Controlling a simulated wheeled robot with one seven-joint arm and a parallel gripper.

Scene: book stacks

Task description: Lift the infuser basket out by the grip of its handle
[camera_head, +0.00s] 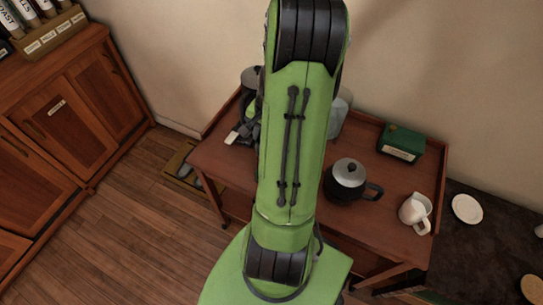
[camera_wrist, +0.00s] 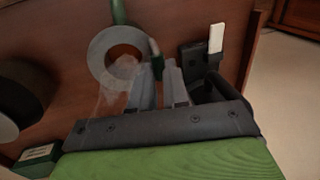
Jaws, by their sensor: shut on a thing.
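In the wrist view my gripper (camera_wrist: 158,66) has its two grey fingers close together at a small dark green grip (camera_wrist: 154,46). The fingers are shut on this grip. Beside it is a pale grey ring (camera_wrist: 100,51), which looks like the rim of the infuser basket. The link between grip and ring is partly hidden by the fingers. A pale, see-through shape (camera_wrist: 108,100) shows below the ring; I cannot tell what it is. In the head view my green arm hides much of the work area.
A brown wooden cart (camera_head: 283,238) bears a black pot with a grey lid (camera_head: 349,173), a green box (camera_head: 401,142) and a white pitcher (camera_head: 414,210). A dark object with a white end (camera_wrist: 216,38) lies right of my fingers. A white saucer (camera_head: 467,209) is on the dark counter.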

